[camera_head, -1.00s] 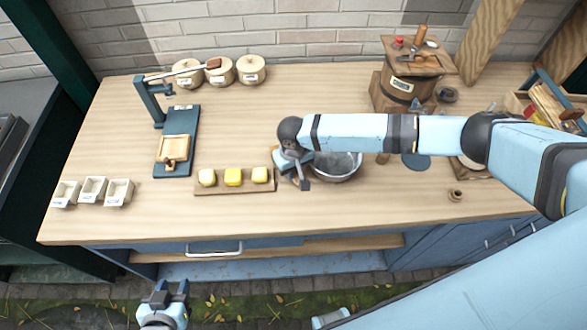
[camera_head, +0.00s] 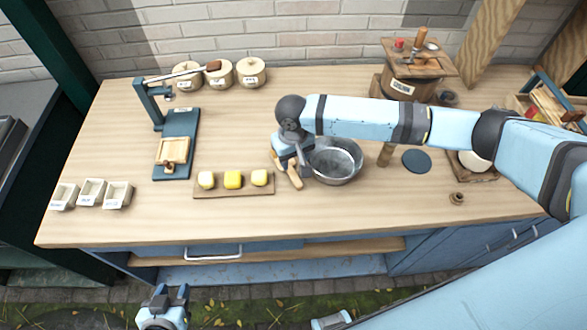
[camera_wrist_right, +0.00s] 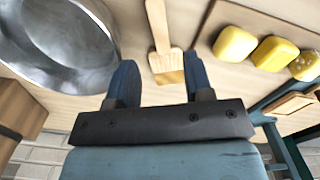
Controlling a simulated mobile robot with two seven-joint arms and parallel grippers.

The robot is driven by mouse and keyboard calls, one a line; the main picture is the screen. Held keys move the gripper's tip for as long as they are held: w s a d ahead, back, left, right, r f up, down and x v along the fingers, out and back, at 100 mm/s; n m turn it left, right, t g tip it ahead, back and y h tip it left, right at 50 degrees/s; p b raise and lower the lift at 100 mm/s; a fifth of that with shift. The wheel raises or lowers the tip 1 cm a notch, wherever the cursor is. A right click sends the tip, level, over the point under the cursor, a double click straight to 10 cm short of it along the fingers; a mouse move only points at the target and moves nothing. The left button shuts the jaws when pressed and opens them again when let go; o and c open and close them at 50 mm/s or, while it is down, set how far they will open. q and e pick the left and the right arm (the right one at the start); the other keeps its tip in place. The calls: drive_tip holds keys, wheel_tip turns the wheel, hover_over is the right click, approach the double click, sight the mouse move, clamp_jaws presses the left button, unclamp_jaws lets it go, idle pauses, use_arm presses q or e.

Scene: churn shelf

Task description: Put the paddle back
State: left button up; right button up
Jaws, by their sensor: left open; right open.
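The wooden paddle (camera_wrist_right: 160,35) lies on the table between the metal bowl and the butter board. Its broad end points toward my right gripper (camera_wrist_right: 160,78), which is open, with the paddle between the lines of its two fingers and nothing clamped. In the head view the paddle (camera_head: 294,177) is partly hidden by the right gripper (camera_head: 291,158), which is just above its far end. My left gripper (camera_head: 170,294) is open and empty in front of the table, at the bottom of the view.
The metal bowl (camera_head: 336,163) stands right beside the right gripper. The board (camera_head: 233,191) with yellow butter pieces is to the left. A wooden churn (camera_head: 408,84) stands behind, and a blue press (camera_head: 178,140) further left. My right arm spans the table's right half.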

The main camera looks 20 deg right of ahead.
use_arm(q)
drive_tip(key=shift+d+f, duration=0.15)
drive_tip(key=shift+f, duration=0.05)
use_arm(e)
wheel_tip(320, 180, up, 5)
drive_tip(key=shift+f, duration=0.1)
idle(0.4)
